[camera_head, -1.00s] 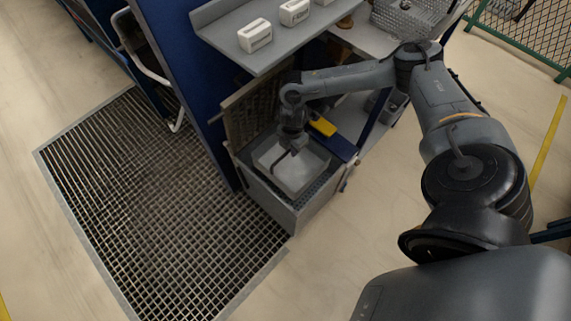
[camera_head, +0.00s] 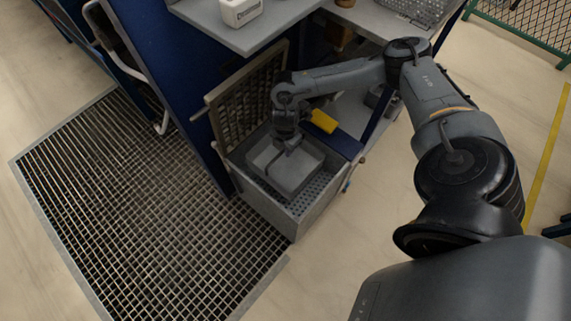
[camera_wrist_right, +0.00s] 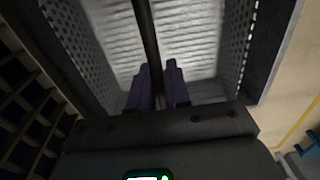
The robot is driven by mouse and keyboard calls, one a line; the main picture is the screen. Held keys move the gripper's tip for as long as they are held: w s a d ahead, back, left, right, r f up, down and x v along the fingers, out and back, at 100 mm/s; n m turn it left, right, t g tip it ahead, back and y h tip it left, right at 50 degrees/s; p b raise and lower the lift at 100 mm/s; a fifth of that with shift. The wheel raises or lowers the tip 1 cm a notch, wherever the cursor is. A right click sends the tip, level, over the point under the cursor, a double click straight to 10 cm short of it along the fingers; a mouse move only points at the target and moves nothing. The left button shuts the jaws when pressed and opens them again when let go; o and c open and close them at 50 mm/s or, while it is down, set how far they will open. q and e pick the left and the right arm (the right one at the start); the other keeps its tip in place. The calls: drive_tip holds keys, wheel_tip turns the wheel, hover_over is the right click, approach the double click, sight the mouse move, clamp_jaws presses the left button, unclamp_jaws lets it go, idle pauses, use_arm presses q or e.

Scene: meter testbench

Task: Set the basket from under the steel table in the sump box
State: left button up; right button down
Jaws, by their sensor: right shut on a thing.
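The basket (camera_head: 287,176) is a pale grey open box with a dark bar handle, standing inside the open grey sump box (camera_head: 265,210). Whether it rests on the bottom cannot be told. My right gripper (camera_head: 287,146) is above the basket, shut on its handle. In the right wrist view, the fingers (camera_wrist_right: 158,72) close around the dark handle (camera_wrist_right: 149,35), above the basket's ribbed floor (camera_wrist_right: 110,35) and perforated side walls. The sump box wall shows outside the basket at the right of that view. My left gripper is out of view.
A grated lid (camera_head: 245,105) stands raised behind the sump box. A grey shelf (camera_head: 270,32) with a white block hangs above. A yellow item (camera_head: 323,121) lies to the right. The floor grating (camera_head: 140,210) is clear, and a blue panel (camera_head: 170,70) stands at left.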

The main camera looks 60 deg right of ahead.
sight(286, 165)
wheel_tip(286, 165, down, 10)
drive_tip(key=b, duration=0.6)
drive_tip(key=c, duration=1.1)
unclamp_jaws()
drive_tip(key=shift+f, duration=0.15)
